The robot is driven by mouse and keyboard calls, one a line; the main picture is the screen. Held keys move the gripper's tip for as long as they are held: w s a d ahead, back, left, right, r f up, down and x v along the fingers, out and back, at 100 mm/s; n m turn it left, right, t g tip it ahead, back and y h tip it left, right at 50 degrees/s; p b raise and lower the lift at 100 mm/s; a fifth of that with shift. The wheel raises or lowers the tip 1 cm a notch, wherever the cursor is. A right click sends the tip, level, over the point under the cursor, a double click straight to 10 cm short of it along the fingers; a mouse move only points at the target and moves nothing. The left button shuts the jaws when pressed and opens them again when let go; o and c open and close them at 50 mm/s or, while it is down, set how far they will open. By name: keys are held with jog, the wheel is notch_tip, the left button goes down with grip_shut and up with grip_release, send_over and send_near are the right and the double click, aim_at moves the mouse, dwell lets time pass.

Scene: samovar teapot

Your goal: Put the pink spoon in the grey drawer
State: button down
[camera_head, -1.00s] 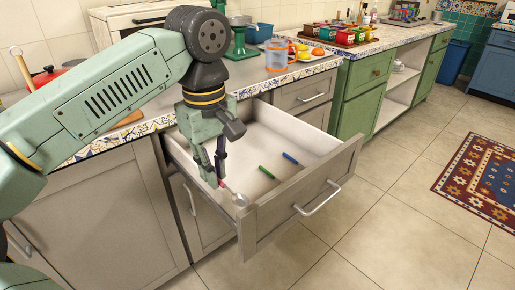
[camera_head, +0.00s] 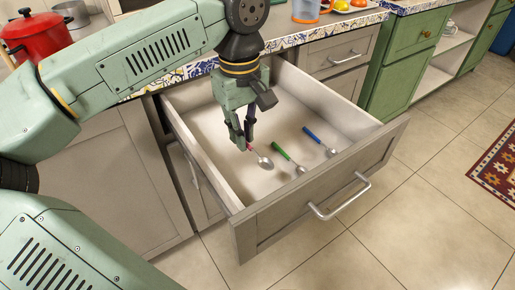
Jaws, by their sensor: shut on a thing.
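The pink spoon (camera_head: 264,161) has a pink handle and a metal bowl. My gripper (camera_head: 247,146) is shut on its handle end, with the bowl pointing down and to the right. The grey drawer (camera_head: 327,196) is pulled open below the counter. My gripper and the spoon are over the open drawer, toward its left side. I cannot tell whether the spoon touches the drawer floor. A green-handled spoon (camera_head: 284,154) and a blue-handled spoon (camera_head: 315,138) lie on the drawer floor to the right.
A red pot (camera_head: 38,42) stands on the counter at the far left, beside a metal pot (camera_head: 72,14). An orange-and-clear cup (camera_head: 305,10) is on the counter behind the drawer. The tiled floor at right is clear up to a patterned rug (camera_head: 497,165).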

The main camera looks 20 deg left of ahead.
aim_at(245, 170)
notch_tip(245, 170, down, 8)
jog(key=shift+f, duration=0.25)
jog(key=shift+f+b, duration=0.25)
jog(key=shift+b, duration=0.1)
jog(key=c, duration=1.7)
grip_release()
jog(key=shift+r, duration=0.1)
jog(key=shift+o, duration=0.2)
notch_tip(245, 170, up, 12)
jog(key=shift+r+p, duration=0.2)
jog(key=shift+p, duration=0.3)
